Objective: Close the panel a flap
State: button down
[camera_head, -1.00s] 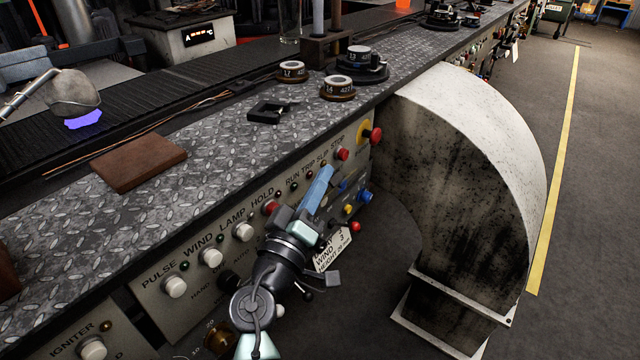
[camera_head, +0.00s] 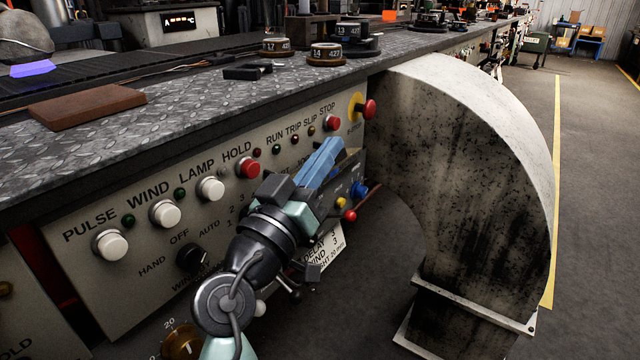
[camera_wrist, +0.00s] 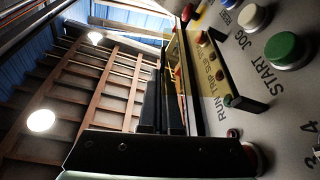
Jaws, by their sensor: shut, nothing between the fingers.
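My gripper (camera_head: 331,150) is shut and empty, beside the sloped control panel (camera_head: 130,205) near the run, trip, slip and stop labels. In the wrist view its dark fingers (camera_wrist: 160,104) lie together, pointing along the panel face. There a yellow-tinted, see-through flap with a dark frame (camera_wrist: 247,104) stands out from the panel beside the fingers. It looks open; I cannot tell whether the fingers touch it. In the head view my gripper and wrist cover that part of the panel, and the flap cannot be made out clearly.
Red stop button (camera_head: 368,109), white buttons (camera_head: 165,213) and a black knob (camera_head: 191,257) stick out around the gripper. A large curved metal duct (camera_head: 480,150) stands close on the right. The metal ledge (camera_head: 190,110) overhangs above. A green start button (camera_wrist: 285,50) shows in the wrist view.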

notch_tip(320, 180, down, 9)
jog(key=m+g+h+b, duration=0.1)
jog(key=m+b, duration=0.5)
jog(key=b, duration=1.1)
jog(key=shift+w+a+f+g+h, duration=0.2)
jog(key=shift+g+h, duration=0.1)
jog(key=shift+h, duration=0.5)
